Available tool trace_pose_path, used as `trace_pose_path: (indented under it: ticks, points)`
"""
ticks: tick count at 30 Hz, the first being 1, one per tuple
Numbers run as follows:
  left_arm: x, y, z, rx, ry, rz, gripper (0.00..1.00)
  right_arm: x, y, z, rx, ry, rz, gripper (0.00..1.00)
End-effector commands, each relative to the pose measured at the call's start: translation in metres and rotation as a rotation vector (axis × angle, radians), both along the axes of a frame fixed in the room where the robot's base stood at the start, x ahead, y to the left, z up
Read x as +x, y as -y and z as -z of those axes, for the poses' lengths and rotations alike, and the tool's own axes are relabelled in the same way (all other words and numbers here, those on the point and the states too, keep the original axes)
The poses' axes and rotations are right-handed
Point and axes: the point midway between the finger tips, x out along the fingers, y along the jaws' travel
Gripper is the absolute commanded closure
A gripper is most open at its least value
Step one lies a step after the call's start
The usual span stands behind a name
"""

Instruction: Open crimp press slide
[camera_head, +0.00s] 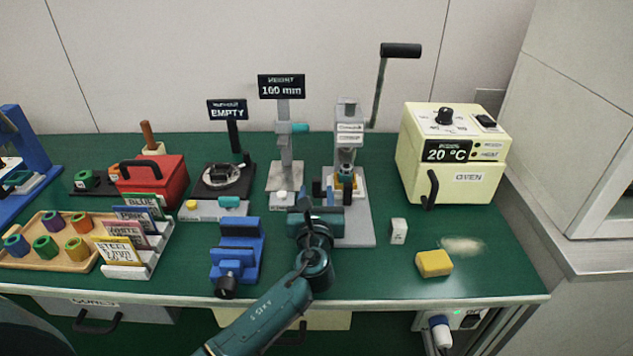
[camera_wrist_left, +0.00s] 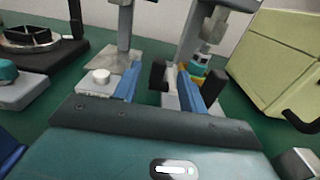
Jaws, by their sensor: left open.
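The crimp press (camera_head: 350,137) stands on the bench right of centre, a grey column with a long black-gripped lever raised at its upper right. Its lower part shows in the wrist view (camera_wrist_left: 205,38), with a yellow and teal piece under the ram. A dark upright block (camera_wrist_left: 158,75) stands at the near left of the press. My left gripper (camera_head: 317,192) is open at the front left of the press. Its two blue fingers point forward, with the dark block appearing between them; contact cannot be told. My gripper and arm hide part of the press base. My right gripper is not seen.
A height gauge (camera_head: 284,140) stands close left of the press. A blue vise (camera_head: 237,248) is left of my arm. A cream oven (camera_head: 455,150), a small white block (camera_head: 398,231) and a yellow sponge (camera_head: 434,263) are to the right. Bench between press and oven is mostly clear.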

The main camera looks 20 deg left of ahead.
Motion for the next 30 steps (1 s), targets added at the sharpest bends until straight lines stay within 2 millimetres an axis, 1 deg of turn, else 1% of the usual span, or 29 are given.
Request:
trace_pose_path:
  ticks: [1,3,6,9,13,21,23,30]
  points:
    - [0.011,-0.003,0.0,0.0,0.002,-0.002,0.58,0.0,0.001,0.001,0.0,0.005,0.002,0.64]
    - [0.024,-0.007,0.001,-0.001,0.001,-0.001,0.58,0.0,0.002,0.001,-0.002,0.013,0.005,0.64]
    - [0.038,-0.011,0.001,-0.002,0.001,-0.001,0.58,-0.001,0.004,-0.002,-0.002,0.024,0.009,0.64]
    - [0.049,-0.014,0.001,-0.002,0.001,-0.001,0.58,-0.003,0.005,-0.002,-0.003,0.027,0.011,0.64]
    - [0.055,-0.015,0.0,-0.002,0.0,0.0,0.58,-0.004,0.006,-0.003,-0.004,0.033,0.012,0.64]
    - [0.057,-0.016,0.0,-0.002,0.0,0.001,0.58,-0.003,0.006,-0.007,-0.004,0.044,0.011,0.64]
    - [0.057,-0.016,0.0,-0.002,0.0,0.001,0.61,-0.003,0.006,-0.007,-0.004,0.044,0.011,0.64]
    - [0.056,-0.016,0.0,-0.002,0.0,0.0,0.81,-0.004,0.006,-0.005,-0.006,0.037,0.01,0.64]
